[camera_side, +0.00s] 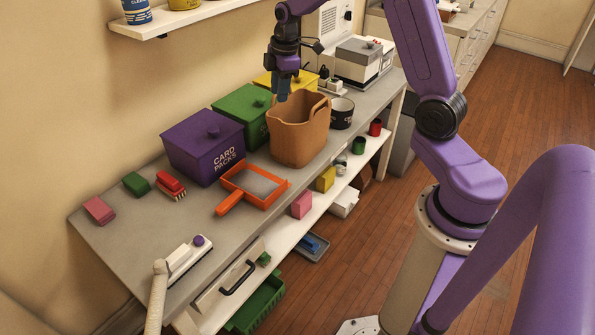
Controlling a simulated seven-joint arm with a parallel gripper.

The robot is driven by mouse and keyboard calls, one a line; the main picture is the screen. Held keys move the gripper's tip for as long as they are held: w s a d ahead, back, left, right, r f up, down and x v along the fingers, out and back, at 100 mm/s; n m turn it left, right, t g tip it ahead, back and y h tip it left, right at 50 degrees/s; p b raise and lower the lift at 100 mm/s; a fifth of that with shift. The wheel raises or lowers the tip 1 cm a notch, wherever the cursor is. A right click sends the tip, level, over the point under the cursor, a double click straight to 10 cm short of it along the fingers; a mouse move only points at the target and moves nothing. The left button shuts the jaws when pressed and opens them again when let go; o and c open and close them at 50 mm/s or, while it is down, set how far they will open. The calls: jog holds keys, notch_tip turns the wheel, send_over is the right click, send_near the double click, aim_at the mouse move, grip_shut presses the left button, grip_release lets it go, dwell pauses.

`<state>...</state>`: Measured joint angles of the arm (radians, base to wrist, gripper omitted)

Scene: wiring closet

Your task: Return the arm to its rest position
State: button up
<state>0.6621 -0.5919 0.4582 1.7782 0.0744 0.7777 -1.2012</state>
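My purple arm rises at the right of the side view and reaches over to the bench. My gripper (283,94) hangs pointing down at the back left rim of the tan basket (298,140). Its tips are dark blue and small. I cannot tell whether they are parted, or whether they touch the basket or are behind or above it. No held object can be made out.
On the grey bench (120,245) stand a purple box (200,145), a green box (240,112), a yellow box (300,84), a black mug (341,113) and an orange dustpan (255,186). A shelf (165,22) hangs above. The wooden floor is open at right.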

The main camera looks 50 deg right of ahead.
jog(key=s+a+r+g, duration=0.1)
jog(key=s+a+r, duration=0.3)
jog(key=s+a, duration=1.2)
jog(key=s, duration=1.8)
jog(key=shift+s+d+r, duration=0.15)
jog(key=shift+s+d, duration=0.15)
jog(key=shift+s, duration=0.1)
